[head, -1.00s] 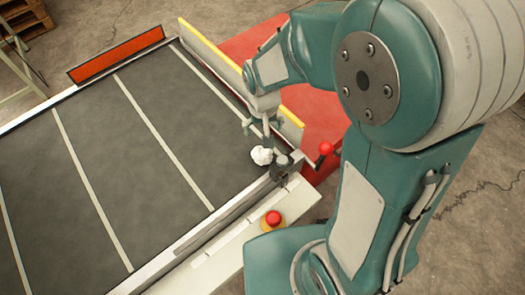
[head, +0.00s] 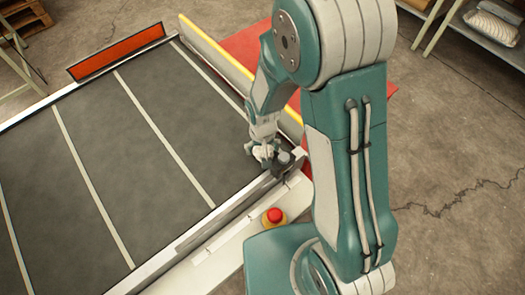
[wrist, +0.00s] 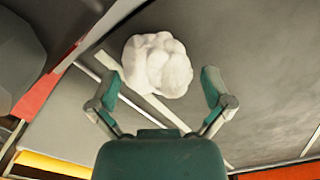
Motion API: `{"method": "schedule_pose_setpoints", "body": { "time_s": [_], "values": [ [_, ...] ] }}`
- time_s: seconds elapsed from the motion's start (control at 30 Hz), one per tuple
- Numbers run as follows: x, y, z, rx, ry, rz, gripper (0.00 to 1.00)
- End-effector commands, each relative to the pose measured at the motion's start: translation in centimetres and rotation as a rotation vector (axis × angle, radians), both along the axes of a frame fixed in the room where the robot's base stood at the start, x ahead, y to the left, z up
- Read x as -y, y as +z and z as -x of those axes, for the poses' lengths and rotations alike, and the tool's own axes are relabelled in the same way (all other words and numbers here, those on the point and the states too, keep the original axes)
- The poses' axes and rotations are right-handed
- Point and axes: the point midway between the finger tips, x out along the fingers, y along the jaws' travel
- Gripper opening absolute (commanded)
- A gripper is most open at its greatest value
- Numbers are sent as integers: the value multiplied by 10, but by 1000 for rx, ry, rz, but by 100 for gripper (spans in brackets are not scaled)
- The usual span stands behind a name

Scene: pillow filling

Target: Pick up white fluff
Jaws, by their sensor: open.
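The white fluff (wrist: 157,66) is a lumpy white clump on the dark grey belt. In the wrist view it shows ahead of my gripper (wrist: 160,92), between and a little beyond the two spread fingertips. My gripper is open, and the fingers show no contact with the fluff in this view. In the head view my gripper (head: 263,150) is low over the belt's near right corner, and the white there is mostly hidden by the fingers.
The conveyor belt (head: 95,150) with pale cross stripes is otherwise clear. A grey post (head: 285,160) stands on the rail close beside my gripper. A yellow-edged side wall (head: 215,55) runs behind it. A red stop button (head: 273,216) sits on the near frame.

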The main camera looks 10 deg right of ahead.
Motion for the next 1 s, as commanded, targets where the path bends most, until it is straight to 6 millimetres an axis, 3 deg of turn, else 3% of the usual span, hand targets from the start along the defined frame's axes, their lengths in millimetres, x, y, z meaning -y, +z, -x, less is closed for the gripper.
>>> {"method": "schedule_pose_setpoints", "body": {
  "time_s": [0.23, 0.27, 0.3, 0.53, 1.0],
  "values": [
    [1, -2, 0, 1, -1, -1, 100],
    [1, -2, 0, 1, -1, -1, 96],
    [1, -2, 0, 1, -1, -1, 84],
    [0, -3, 0, 1, 0, 0, 51],
    [0, -1, 0, 1, 0, 0, 49]
  ]
}}
